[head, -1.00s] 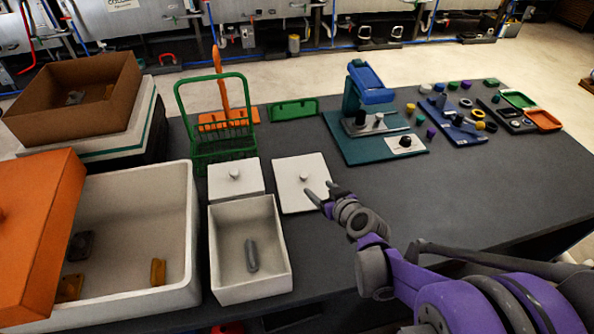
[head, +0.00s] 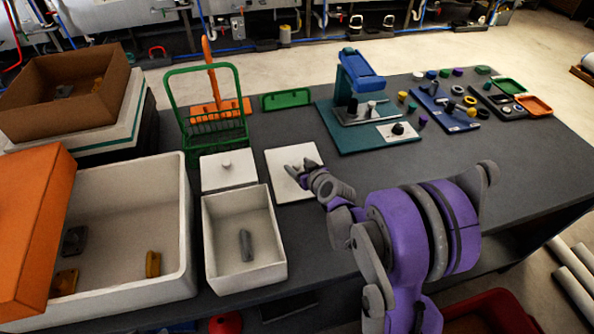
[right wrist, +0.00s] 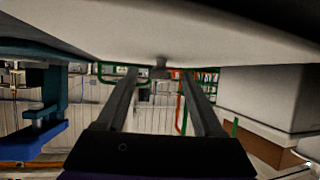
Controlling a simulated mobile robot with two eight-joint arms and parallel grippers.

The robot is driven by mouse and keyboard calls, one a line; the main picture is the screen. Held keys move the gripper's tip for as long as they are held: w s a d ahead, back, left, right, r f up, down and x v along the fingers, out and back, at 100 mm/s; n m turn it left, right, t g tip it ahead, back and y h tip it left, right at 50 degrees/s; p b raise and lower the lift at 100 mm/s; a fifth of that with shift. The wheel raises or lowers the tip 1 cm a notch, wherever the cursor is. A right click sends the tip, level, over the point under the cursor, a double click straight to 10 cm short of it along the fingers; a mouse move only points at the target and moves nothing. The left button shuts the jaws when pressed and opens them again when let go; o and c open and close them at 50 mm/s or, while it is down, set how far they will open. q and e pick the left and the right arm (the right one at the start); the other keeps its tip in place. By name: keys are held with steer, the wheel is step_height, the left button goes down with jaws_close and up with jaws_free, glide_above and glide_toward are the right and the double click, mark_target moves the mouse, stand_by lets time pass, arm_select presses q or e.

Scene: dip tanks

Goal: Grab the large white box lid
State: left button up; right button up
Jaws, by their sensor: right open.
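A flat square white lid (head: 282,188) lies on the dark table, right of a second white lid (head: 213,181) with a knob. The right-hand lid looks the larger. My right gripper (head: 297,168) is over its middle, open and empty, and hides its knob in the head view. In the right wrist view, which is upside down, the lid (right wrist: 210,28) fills the top. Its small knob (right wrist: 160,66) shows between the two spread fingertips (right wrist: 160,74). I cannot tell whether the fingers touch it. My left gripper is not in view.
An open white box (head: 275,267) with a grey piece stands in front of the lids. A large white bin (head: 185,225) is left, a green wire basket (head: 169,88) behind. A teal-based blue press (head: 340,143) stands behind right.

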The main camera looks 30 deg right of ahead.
jaws_close()
stand_by(0.3)
